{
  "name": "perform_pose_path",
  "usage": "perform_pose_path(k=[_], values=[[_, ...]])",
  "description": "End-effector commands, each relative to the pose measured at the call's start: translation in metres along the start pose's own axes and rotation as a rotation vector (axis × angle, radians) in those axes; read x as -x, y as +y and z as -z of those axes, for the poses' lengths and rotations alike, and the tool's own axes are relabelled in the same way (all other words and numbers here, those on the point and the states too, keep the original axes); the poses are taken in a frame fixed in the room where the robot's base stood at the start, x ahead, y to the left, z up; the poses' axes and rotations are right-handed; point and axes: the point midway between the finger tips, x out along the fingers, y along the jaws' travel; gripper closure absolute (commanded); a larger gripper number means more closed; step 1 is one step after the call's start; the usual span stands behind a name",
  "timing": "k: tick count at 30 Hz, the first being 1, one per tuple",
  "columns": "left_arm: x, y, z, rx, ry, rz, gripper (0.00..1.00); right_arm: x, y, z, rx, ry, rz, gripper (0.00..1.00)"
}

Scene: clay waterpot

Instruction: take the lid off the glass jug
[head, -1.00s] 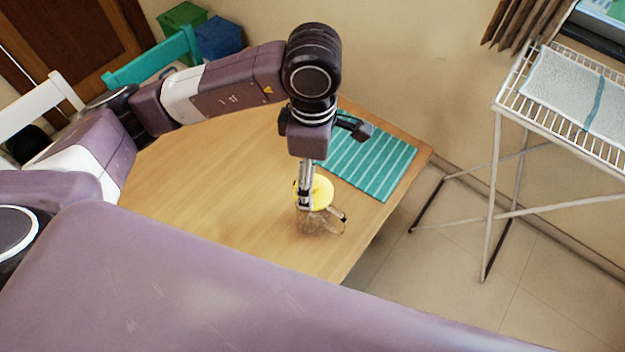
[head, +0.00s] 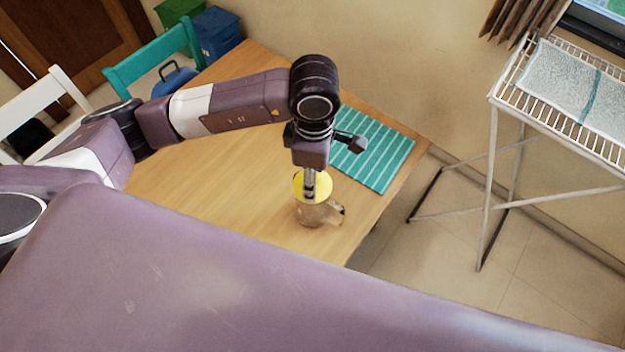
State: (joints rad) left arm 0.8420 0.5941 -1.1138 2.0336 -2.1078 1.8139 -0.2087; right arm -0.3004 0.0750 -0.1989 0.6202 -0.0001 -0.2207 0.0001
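The glass jug (head: 314,214) stands upright near the front right edge of the wooden table, its handle pointing right. Its yellow lid (head: 299,184) is on top, partly covered by my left gripper. My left gripper (head: 309,197) points down at the lid, its fingers in front of or over the lid's middle. The fingers show nearly edge-on, so I cannot tell whether they are open or touching the lid. My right gripper is not in view.
A teal striped mat (head: 375,150) lies behind the jug on the table (head: 210,150). A wire rack (head: 560,100) stands at the right, apart from the table. A teal chair (head: 150,62) and a white chair (head: 45,100) stand at the left. The table's left part is clear.

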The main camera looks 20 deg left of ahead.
Motion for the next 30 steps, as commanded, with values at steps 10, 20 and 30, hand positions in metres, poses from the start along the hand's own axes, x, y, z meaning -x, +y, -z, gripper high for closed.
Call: perform_pose_path(k=[10, 20, 30], values=[[-0.001, 0.000, 0.001, 0.001, 0.002, 0.001, 0.98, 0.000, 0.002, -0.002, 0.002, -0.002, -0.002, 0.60], [-0.001, 0.000, 0.001, 0.001, 0.003, 0.001, 1.00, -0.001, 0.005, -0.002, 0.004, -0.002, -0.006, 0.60], [0.041, 0.002, -0.001, -0.001, -0.002, -0.007, 1.00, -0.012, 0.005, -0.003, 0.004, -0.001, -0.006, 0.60]])
